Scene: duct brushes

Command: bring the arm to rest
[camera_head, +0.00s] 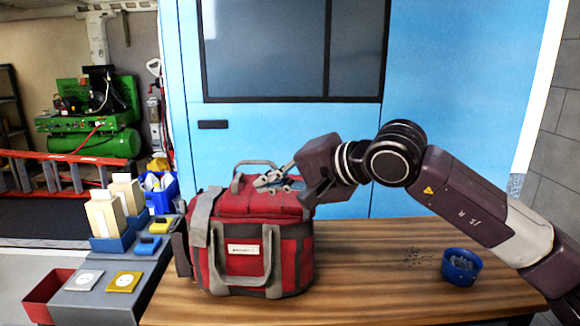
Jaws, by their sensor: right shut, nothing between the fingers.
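My right arm comes in from the right, and its gripper (272,181) hangs over the top of a red bag (285,213) with grey straps. The gripper is shut with nothing in it. Its fingers point left, close to the bag's raised top handle; I cannot tell whether they touch it. The bag stands upright on the wooden table (365,270). My left gripper does not show.
A blue cup (461,267) with small contents stands at the right of the table, with dark bits scattered beside it. The table's middle is clear.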

